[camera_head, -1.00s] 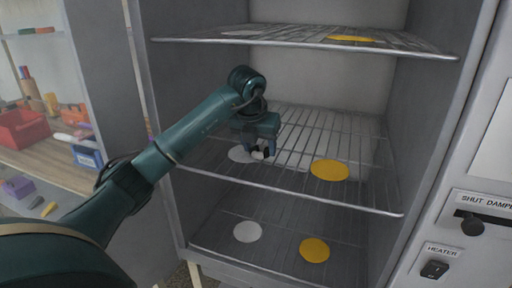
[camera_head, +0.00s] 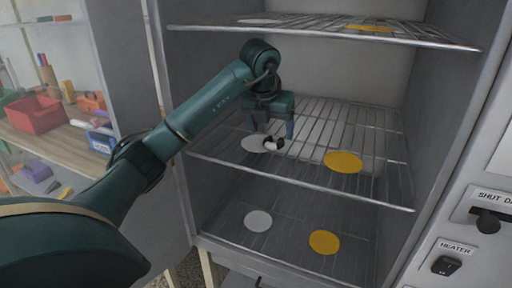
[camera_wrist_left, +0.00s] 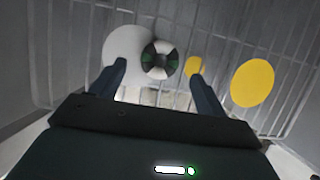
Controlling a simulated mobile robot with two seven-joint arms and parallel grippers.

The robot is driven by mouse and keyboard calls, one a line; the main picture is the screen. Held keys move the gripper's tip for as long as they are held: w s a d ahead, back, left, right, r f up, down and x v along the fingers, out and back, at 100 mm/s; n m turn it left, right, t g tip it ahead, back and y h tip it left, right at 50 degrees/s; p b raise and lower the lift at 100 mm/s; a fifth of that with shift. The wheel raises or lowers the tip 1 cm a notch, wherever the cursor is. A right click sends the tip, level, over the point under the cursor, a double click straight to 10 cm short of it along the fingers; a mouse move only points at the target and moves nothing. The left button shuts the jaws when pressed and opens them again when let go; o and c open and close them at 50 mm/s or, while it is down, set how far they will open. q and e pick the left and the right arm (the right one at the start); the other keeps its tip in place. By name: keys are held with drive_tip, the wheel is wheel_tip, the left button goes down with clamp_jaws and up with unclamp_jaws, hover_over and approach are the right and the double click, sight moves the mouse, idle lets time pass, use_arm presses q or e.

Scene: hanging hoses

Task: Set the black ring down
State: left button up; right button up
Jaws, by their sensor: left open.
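My left gripper (camera_head: 274,128) is open just above the ring, fingers pointing down. In the left wrist view the ring (camera_wrist_left: 160,60) shows between and beyond the spread fingertips (camera_wrist_left: 158,72), with clear gaps on both sides. The white disc (camera_wrist_left: 124,44) is on its left there. My right gripper is not in view.
A yellow disc (camera_head: 343,162) lies to the right on the same shelf. The lower level has a white disc (camera_head: 258,221) and a yellow disc (camera_head: 324,242). The upper wire shelf (camera_head: 330,36) is above my gripper. Cabinet walls close both sides.

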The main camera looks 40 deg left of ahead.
use_arm(q)
drive_tip(key=s+d+b, duration=0.2)
drive_tip(key=s+d, duration=0.1)
drive_tip(key=s, duration=0.9)
drive_tip(key=s+d+f+m+g+h, duration=0.25)
drive_tip(key=d+f+h, duration=0.2)
drive_tip(key=d, duration=0.55)
drive_tip(key=s+d+f+m+g+h, duration=0.2)
drive_tip(key=d+f+m+h, duration=0.15)
drive_tip(key=d+h, duration=0.4)
drive_tip(key=s+d+r+n+t+h, duration=0.3)
drive_tip(key=d+r+n+t+h, duration=0.15)
drive_tip(key=d+n+h, duration=0.45)
drive_tip(key=w+a+f+n+t+y, duration=0.25)
drive_tip(key=f+n+t+y, duration=0.4)
drive_tip(key=n, duration=0.45)
drive_tip(key=w+a+f+n+t+y, duration=0.1)
drive_tip(key=a+f+n+t+y, duration=0.45)
drive_tip(key=n, duration=0.55)
drive_tip(key=s+f+n+g+y, duration=0.1)
drive_tip(key=s+f+n+g, duration=0.1)
drive_tip(key=f, duration=0.6)
drive_tip(key=s+d+f+n+g+y, duration=0.1)
drive_tip(key=s+f+n+g+y, duration=0.1)
drive_tip(key=s+f, duration=0.5)
drive_tip(key=shift+d+f+n+g+y, duration=0.2)
drive_tip(key=shift+f+n+g+y, duration=0.15)
drive_tip(key=shift+n, duration=0.55)
